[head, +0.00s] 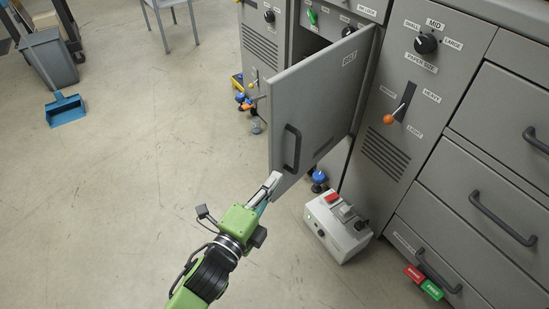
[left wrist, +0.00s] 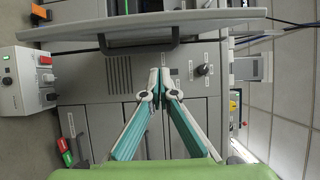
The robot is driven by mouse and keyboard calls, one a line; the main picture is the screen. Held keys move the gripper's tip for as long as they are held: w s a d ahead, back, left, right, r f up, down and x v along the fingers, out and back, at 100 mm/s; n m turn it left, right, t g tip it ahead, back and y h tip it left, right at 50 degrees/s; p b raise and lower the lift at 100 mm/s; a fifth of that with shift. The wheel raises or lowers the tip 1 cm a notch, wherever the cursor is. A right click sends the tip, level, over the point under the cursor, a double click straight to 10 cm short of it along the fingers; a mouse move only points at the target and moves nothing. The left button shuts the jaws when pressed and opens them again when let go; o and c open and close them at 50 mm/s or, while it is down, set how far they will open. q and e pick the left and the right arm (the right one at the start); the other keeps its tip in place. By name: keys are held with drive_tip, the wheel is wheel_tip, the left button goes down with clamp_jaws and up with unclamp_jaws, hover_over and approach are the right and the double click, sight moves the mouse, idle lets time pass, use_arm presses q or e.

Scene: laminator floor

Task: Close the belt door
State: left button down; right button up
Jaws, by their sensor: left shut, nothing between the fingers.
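The belt door (head: 318,105) is a grey panel with a dark handle (head: 292,149), standing open and swung out from its cabinet. In the left wrist view the door (left wrist: 200,20) shows edge-on across the top, with its handle (left wrist: 140,47) below it. My left gripper (head: 272,182) is shut and empty, close to the lower free corner of the door; I cannot tell whether it touches. In the left wrist view its fingertips (left wrist: 158,75) are together just below the handle. My right gripper is not in view.
A grey control box (head: 338,226) with a red switch stands on the floor below the door. A cabinet with an orange lever (head: 390,119) and drawers (head: 490,200) are at right. A blue dustpan (head: 65,109) and grey bin (head: 48,60) are far left.

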sight(277, 151)
use_arm(q)
drive_tip(key=x, duration=0.8)
drive_tip(key=shift+w+b, duration=0.4)
drive_tip(key=shift+w+a, duration=0.5)
drive_tip(key=shift+a, duration=0.2)
drive_tip(key=shift+w+a, duration=0.5)
drive_tip(key=shift+a, duration=0.25)
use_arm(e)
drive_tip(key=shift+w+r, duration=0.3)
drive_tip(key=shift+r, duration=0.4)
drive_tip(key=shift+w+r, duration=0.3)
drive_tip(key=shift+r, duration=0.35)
use_arm(q)
drive_tip(key=shift+a, duration=0.1)
